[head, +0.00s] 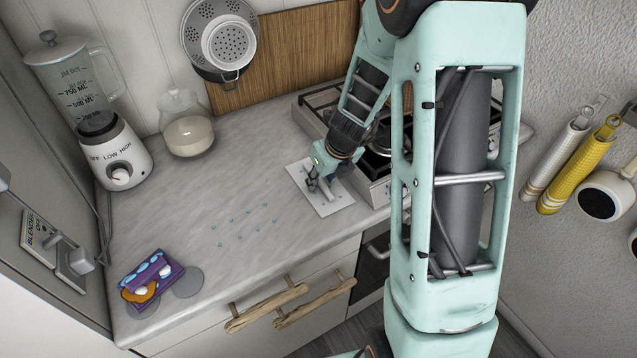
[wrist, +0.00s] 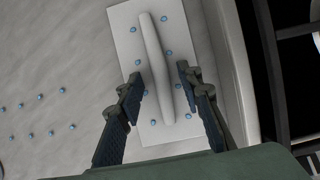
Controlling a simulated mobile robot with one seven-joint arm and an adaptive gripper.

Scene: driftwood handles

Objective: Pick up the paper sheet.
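The paper sheet (head: 335,205) lies flat on the grey counter near the stove in the head view. In the wrist view the sheet (wrist: 125,42) is a white rectangle with blue dots and a long, raised white ridge (wrist: 154,60) along its middle. My gripper (head: 318,187) is low over the sheet. In the wrist view my gripper (wrist: 160,76) is open, with one dark finger on each side of the ridge and a gap to it on both sides. I cannot tell whether the fingertips touch the sheet. My arm hides part of the stove.
Several small blue dots (head: 240,225) are scattered on the counter (head: 180,205) left of the sheet. The stove (head: 372,185) borders it on the right.

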